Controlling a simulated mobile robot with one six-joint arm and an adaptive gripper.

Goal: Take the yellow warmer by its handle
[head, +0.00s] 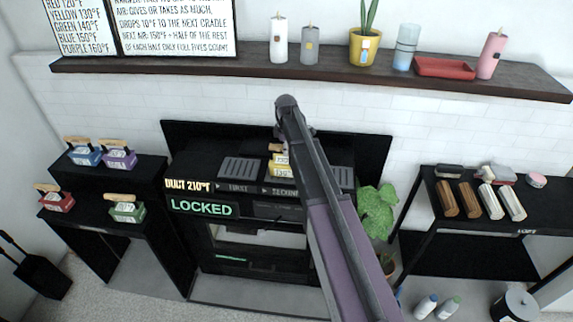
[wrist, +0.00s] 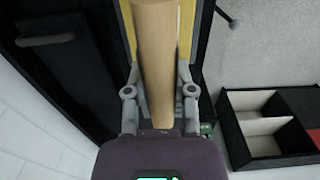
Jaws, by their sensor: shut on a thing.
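The yellow warmer (head: 281,170) is at the middle of the black hearth unit (head: 228,207), between dark slatted cradles. My arm hides part of it in the head view. In the wrist view, its light wooden handle (wrist: 156,60) lies lengthwise between my fingers, with the yellow body (wrist: 187,22) showing on both sides beneath. My gripper (wrist: 158,78) is shut on the handle. I cannot tell whether the warmer is lifted off its cradle.
Blue (head: 85,157), purple (head: 119,159), red (head: 56,201) and green (head: 127,210) warmers stand on the stepped black stand at left. A dark mantel (head: 200,69) with candles and a plant runs above. A black table (head: 440,202) with logs stands right.

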